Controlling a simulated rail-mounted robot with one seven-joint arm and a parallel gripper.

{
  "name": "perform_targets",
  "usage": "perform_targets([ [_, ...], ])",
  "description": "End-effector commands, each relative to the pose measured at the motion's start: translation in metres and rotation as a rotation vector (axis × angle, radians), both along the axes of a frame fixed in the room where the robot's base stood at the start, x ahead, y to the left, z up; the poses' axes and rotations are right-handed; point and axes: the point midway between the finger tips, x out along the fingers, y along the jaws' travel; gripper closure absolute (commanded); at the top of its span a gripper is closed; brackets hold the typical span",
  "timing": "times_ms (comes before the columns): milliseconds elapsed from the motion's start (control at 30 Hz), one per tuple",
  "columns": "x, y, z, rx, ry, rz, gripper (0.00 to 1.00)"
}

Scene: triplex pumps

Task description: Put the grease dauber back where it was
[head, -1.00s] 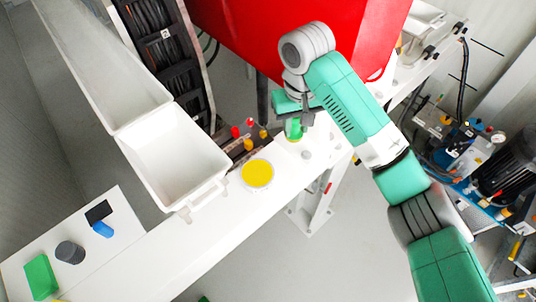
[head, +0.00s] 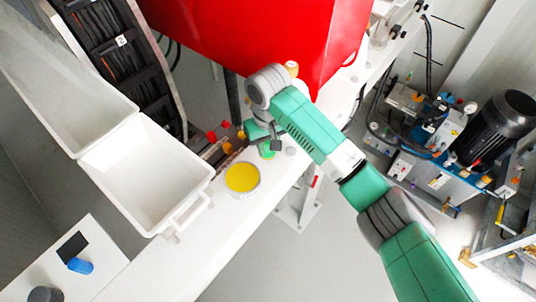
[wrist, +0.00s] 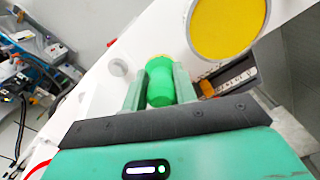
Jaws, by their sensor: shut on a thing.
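The green dauber (wrist: 160,85) is a rounded cylinder between the two fingers of my gripper (wrist: 158,85) in the wrist view. The fingers are shut on its sides. A yellowish part shows just beyond its far end. In the head view the green dauber (head: 268,150) shows small below my gripper (head: 265,143), over the white bench. A round tub with a yellow top (head: 242,178) stands close by, apart from the gripper. It also shows in the wrist view (wrist: 228,24). I cannot tell whether the dauber's lower end touches anything.
A small holder with red and orange-topped items (head: 225,138) stands beside the gripper. A white open bin (head: 145,175) is to the left. A large red housing (head: 255,35) rises behind. A small grey-white knob (head: 291,151) sits to the right. The bench front (head: 165,270) is clear.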

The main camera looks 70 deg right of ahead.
Motion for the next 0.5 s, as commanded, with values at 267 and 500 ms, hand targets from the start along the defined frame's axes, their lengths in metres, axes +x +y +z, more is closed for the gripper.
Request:
perform_targets([
  [267, 0.0, 0.0, -0.019, 0.001, 0.001, 0.0, 0.9],
  [500, 0.0, 0.0, -0.041, -0.001, -0.001, 0.001, 0.9],
])
